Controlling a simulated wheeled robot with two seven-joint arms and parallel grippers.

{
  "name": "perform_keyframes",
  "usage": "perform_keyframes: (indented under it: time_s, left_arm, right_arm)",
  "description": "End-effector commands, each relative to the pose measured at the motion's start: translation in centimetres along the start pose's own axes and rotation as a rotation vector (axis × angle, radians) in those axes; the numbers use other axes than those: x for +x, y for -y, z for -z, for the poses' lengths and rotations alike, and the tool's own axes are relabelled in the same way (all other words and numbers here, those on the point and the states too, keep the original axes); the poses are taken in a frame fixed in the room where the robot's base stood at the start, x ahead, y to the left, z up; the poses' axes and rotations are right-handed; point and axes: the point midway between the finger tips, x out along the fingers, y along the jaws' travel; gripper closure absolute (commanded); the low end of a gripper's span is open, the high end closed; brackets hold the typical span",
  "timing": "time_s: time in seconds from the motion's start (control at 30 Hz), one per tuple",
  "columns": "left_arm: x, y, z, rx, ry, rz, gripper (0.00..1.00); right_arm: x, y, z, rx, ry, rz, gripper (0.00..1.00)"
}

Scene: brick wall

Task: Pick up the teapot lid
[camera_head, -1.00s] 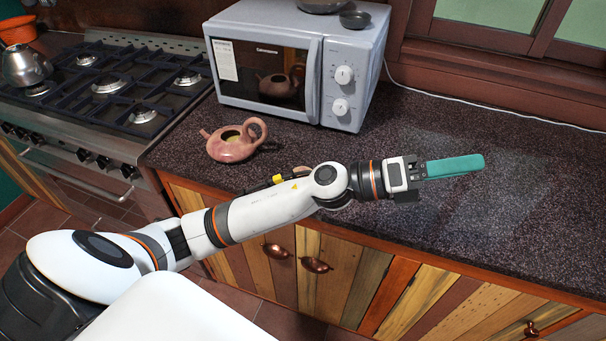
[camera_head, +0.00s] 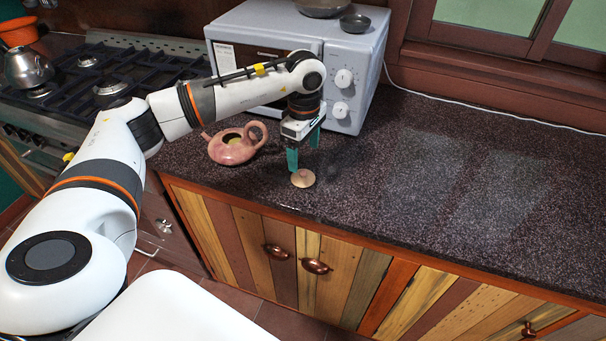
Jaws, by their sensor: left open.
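The teapot lid (camera_head: 303,178) is a small pinkish-tan disc lying on the dark speckled counter, to the right of the teapot. The pink teapot (camera_head: 232,150) stands upright on the counter with its top opening uncovered. My left gripper (camera_head: 303,152), with teal fingers, points down just above and behind the lid. It is open, with its fingers apart and nothing visible between them. One finger reaches close to the lid; whether it touches cannot be told. My right gripper is not in view.
A grey microwave (camera_head: 345,65) stands behind my left gripper, with dark bowls (camera_head: 354,21) on top. A gas stove (camera_head: 75,85) with a metal kettle (camera_head: 27,66) is at the left. The counter (camera_head: 450,180) to the right is clear.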

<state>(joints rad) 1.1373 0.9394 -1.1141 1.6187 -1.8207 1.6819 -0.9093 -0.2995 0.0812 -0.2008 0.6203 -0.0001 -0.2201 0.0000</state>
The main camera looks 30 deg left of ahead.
Motion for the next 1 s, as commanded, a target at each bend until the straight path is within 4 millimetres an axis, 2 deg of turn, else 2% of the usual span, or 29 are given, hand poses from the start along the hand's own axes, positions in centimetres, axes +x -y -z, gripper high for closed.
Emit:
perform_keyframes:
  time_s: [0.1,0.33,0.47,0.6,0.87,1.0]
  left_arm:
    - [1.4,0.0,0.1,0.000,-0.002,-0.003,0.23]
    - [3.2,0.0,0.0,0.000,-0.003,-0.004,0.23]
    - [5.2,0.0,-0.3,-0.001,-0.002,-0.004,0.23]
    - [6.9,0.0,-0.2,0.001,-0.004,-0.002,0.23]
    - [7.4,0.1,-0.2,0.001,-0.004,0.001,0.23]
    - [7.3,0.1,-0.2,0.001,-0.004,0.001,0.43]
  right_arm:
    - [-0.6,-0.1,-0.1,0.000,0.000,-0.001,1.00]
    - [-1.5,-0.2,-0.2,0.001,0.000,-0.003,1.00]
    - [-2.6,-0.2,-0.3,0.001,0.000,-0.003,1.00]
    - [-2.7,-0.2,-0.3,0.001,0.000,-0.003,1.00]
    - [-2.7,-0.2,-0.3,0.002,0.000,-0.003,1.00]
    - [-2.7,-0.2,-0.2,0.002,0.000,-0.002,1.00]
